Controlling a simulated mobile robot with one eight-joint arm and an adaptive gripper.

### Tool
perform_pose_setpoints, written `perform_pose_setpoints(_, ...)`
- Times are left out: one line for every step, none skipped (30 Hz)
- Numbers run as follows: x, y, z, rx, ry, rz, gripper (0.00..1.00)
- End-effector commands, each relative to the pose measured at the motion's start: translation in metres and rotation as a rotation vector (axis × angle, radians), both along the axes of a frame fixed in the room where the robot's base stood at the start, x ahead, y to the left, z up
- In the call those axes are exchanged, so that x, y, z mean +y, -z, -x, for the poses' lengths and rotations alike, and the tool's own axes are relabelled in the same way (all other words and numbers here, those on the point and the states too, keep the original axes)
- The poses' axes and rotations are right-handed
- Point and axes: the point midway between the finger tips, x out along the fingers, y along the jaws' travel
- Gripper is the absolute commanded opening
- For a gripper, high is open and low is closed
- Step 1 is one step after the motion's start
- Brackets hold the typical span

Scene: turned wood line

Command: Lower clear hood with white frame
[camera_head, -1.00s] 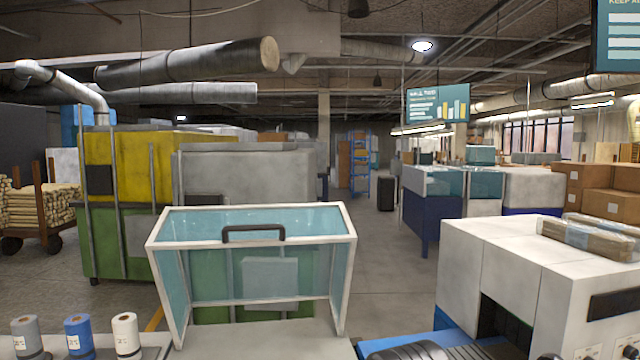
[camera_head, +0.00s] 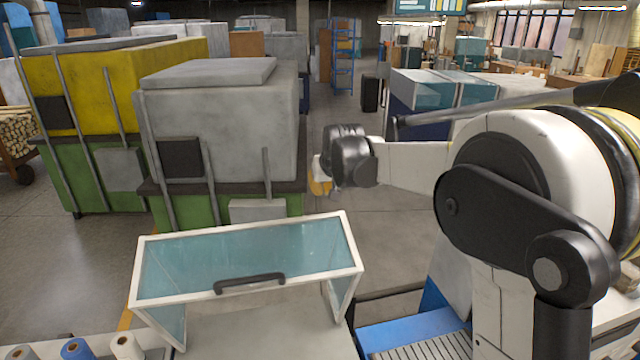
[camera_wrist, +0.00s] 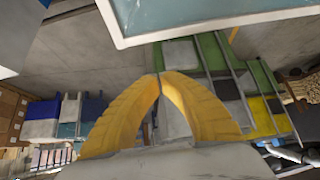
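The clear hood with white frame (camera_head: 340,268) stands over a pale bench surface at the lower middle of the head view. Its bluish clear panel slopes toward me, and its side panels reach down to the bench. A dark handle (camera_head: 250,283) sits along its near edge. Below that edge the near side looks open. My gripper (camera_head: 319,186) is in the air beyond the hood's far right side, partly hidden by my wrist. In the wrist view its yellow fingers (camera_wrist: 158,76) have their tips together with nothing between them. The hood's white edge (camera_wrist: 205,28) shows at the top, apart from the fingers.
Three rolls, including a blue one (camera_head: 76,349), stand at the lower left. A roller conveyor (camera_head: 425,345) with a blue side lies right of the hood. Green bins with grey and yellow upper parts (camera_head: 225,120) stand behind. Open floor (camera_head: 395,235) lies behind and right.

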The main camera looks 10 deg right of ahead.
Motion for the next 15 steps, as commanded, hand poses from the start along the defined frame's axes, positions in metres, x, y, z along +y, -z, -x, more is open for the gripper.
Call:
perform_pose_setpoints(0.000,-0.001,-0.003,0.000,0.000,0.000,0.00)
perform_pose_setpoints(0.000,0.001,-0.005,0.000,0.000,0.000,0.00)
perform_pose_setpoints(0.000,0.004,-0.007,0.000,0.000,0.000,0.00)
perform_pose_setpoints(0.000,0.007,-0.009,0.000,0.000,0.000,0.00)
perform_pose_setpoints(0.000,0.010,-0.011,0.000,0.000,0.000,0.00)
perform_pose_setpoints(0.000,0.015,-0.015,0.000,0.000,0.000,0.00)
perform_pose_setpoints(0.000,0.019,-0.018,0.000,0.000,0.000,0.00)
perform_pose_setpoints(0.000,0.023,-0.022,0.000,0.000,0.000,0.00)
perform_pose_setpoints(0.000,0.029,-0.027,0.000,0.000,0.000,0.00)
perform_pose_setpoints(0.000,0.034,-0.031,0.000,0.000,0.000,0.00)
perform_pose_setpoints(0.000,0.039,-0.035,0.000,0.000,0.000,0.00)
perform_pose_setpoints(0.000,0.046,-0.041,0.000,0.000,0.000,0.00)
perform_pose_setpoints(0.000,0.051,-0.045,0.000,0.000,0.000,0.00)
perform_pose_setpoints(0.000,0.056,-0.049,0.000,0.000,0.000,0.00)
perform_pose_setpoints(0.000,0.063,-0.054,0.000,0.000,0.000,0.00)
